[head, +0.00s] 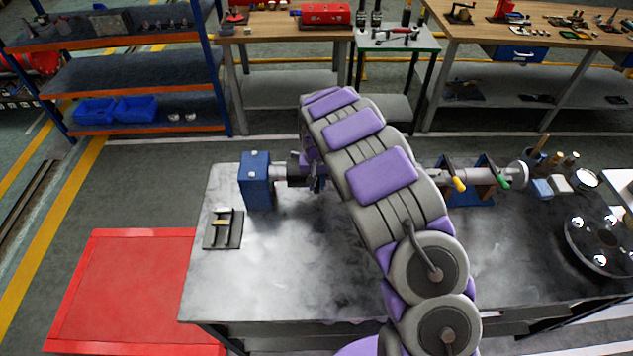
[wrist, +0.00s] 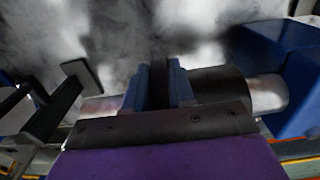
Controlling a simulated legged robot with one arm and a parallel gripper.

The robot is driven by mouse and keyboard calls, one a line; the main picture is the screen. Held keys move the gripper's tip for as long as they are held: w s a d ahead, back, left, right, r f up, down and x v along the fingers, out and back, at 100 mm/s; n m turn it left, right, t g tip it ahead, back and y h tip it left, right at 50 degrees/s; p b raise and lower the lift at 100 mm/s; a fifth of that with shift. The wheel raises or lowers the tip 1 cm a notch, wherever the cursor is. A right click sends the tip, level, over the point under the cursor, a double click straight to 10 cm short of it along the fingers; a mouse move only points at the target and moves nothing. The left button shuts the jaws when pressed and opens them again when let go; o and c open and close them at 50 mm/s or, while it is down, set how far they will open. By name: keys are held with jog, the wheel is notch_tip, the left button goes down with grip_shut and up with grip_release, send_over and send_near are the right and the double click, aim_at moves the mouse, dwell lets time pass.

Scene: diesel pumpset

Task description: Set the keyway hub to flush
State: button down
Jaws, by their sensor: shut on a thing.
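The dark keyway hub (wrist: 218,84) sits around the silver shaft (wrist: 267,92) in the wrist view, close to a blue block on the right. My gripper (wrist: 158,84) is shut on the hub, its two blue fingers either side of a dark upright part of it. In the head view the hub (head: 296,168) shows as a small dark piece on the shaft, just right of the blue block (head: 256,180). My gripper (head: 317,178) is there partly hidden behind my arm. Whether the hub's face is level with the shaft end cannot be told.
The grey workbench (head: 260,280) is clear at its front left, apart from a small dark fixture (head: 223,228). A round dark plate (head: 600,243) lies at far right.

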jog(key=d+p, duration=0.1)
jog(key=d, duration=1)
jog(key=shift+d, duration=0.25)
jog(key=c, duration=1.4)
grip_release()
jog(key=shift+d, duration=0.1)
jog(key=o, duration=0.4)
jog(key=shift+d, duration=0.35)
jog(key=shift+c, duration=0.2)
jog(key=shift+a, duration=0.2)
notch_tip(320, 180, up, 17)
jog(key=p, duration=0.1)
jog(key=shift+r, duration=0.15)
